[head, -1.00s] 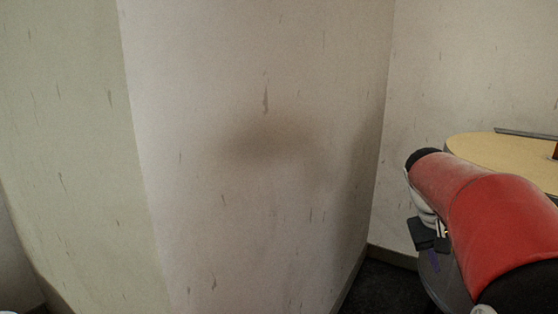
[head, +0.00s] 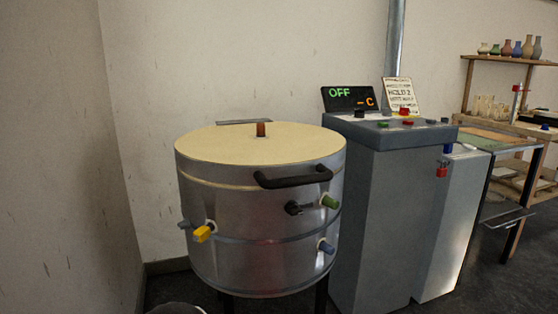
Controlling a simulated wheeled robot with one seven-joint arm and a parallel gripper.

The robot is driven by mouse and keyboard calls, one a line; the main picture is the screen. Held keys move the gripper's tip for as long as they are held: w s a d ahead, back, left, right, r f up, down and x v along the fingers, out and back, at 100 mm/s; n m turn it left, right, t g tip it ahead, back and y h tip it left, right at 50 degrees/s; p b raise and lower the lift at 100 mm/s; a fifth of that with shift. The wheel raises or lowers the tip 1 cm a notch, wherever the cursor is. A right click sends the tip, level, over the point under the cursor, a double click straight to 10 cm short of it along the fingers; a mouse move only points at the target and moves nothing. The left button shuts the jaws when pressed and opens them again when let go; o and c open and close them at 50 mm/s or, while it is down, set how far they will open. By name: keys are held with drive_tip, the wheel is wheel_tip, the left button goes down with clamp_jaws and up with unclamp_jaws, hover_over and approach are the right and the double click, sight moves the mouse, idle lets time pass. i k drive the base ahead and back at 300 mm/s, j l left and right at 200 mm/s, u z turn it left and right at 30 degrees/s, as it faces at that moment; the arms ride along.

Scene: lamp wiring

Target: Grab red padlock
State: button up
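A small red padlock (head: 442,171) hangs at the right side of the grey control cabinet (head: 375,220), just below the overhanging edge of its top. A small blue part (head: 448,149) shows right above it. Whether the padlock is locked onto something is too small to tell. My gripper is not in view.
A round metal kiln (head: 250,270) with a pale lid and dark handle stands left of the cabinet. A display (head: 350,99) reading OFF and a sign (head: 402,96) stand on the cabinet. At right are a table (head: 500,140) and a shelf (head: 520,62) with vases.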

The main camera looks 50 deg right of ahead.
sight(441, 172)
drive_tip(key=z, duration=2.9)
